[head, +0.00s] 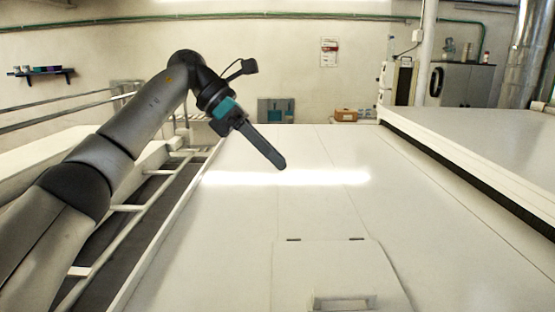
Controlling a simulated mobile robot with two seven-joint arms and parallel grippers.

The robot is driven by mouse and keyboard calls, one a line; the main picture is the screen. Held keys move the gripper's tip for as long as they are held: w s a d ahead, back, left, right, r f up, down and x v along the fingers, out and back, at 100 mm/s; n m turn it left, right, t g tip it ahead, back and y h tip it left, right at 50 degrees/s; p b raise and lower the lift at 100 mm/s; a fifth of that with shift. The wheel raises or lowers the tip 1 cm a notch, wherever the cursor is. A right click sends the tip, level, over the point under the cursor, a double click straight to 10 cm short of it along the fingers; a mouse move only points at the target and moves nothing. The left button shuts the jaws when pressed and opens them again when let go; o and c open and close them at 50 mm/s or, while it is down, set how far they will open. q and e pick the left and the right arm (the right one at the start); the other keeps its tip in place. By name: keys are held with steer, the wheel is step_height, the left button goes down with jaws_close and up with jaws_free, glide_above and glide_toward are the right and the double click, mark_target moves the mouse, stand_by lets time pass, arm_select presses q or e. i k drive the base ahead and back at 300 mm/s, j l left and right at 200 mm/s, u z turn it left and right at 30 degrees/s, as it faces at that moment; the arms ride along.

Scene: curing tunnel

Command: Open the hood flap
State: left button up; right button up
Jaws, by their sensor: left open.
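The hood flap (325,266) is a pale panel at the bottom centre of the head view, lying flush in the white hood surface (230,220). Two small dark hinges sit along its far edge. A pale raised handle (344,299) is near its near edge, partly cut off by the frame's bottom. The flap looks closed. My left gripper (280,164) is above the hood, beyond the flap and apart from it, its fingers pointing down to the right. It holds nothing that I can see. My right gripper is not in view.
A ladder-like rail (125,207) runs along the left side of the hood. A raised white panel (480,140) with a dark gap under it stands on the right. A grey cabinet (466,84) and a small brown box (346,115) are at the back. The hood top is clear.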

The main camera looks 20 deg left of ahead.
mark_target(356, 275)
steer(key=k, duration=1.5)
